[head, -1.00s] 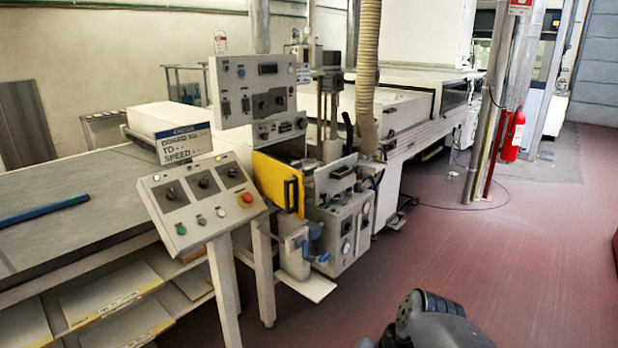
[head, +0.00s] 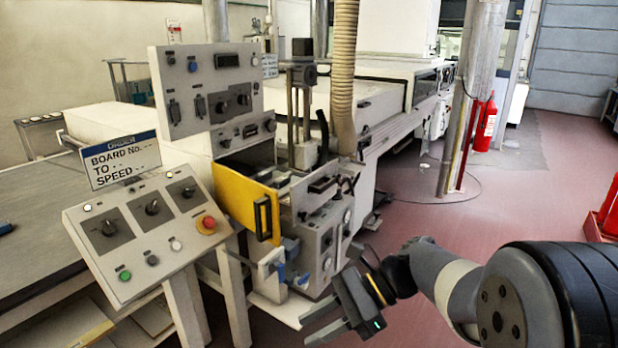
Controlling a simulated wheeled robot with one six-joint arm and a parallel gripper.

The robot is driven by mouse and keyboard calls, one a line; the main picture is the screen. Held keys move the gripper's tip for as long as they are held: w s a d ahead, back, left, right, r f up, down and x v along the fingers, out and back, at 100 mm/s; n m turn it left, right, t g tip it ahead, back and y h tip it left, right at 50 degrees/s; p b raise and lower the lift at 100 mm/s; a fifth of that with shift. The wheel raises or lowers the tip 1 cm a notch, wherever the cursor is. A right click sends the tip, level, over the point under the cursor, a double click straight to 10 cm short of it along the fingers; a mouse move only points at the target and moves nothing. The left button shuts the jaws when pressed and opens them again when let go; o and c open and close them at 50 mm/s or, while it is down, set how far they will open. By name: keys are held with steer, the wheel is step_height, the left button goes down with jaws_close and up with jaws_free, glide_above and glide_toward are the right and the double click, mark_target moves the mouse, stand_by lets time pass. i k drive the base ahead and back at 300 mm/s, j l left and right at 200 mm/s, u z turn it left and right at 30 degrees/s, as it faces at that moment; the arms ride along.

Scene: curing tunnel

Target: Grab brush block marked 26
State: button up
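I cannot make out a brush block marked 26 anywhere in the head view. My gripper (head: 308,329) is at the lower middle of the picture, in front of the machine's end. Its two dark fingers point left with a gap between them, and nothing shows in that gap. Part of the small shelf (head: 288,312) at the machine's end lies close to the fingers in the picture. I cannot tell whether they touch.
A slanted control panel (head: 140,262) with a sign (head: 122,160) stands at left. A yellow door (head: 249,203) juts from the machine (head: 325,250). A fire extinguisher (head: 486,125) hangs beyond a metal post (head: 462,130).

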mark_target(279, 184)
steer(key=i+l+z, duration=0.3)
steer(key=i, duration=0.6)
steer(key=i+j+z, duration=0.1)
steer(key=i+z, duration=0.2)
steer(key=i, duration=0.55)
steer(key=i+j+u, duration=0.1)
steer(key=i+u, duration=0.7)
steer(key=i+l+u, duration=0.15)
steer(key=u, duration=0.25)
steer(key=i+l+u, duration=0.3)
steer(key=u, duration=0.15)
steer(key=i+u, duration=0.2)
steer(key=u, duration=0.15)
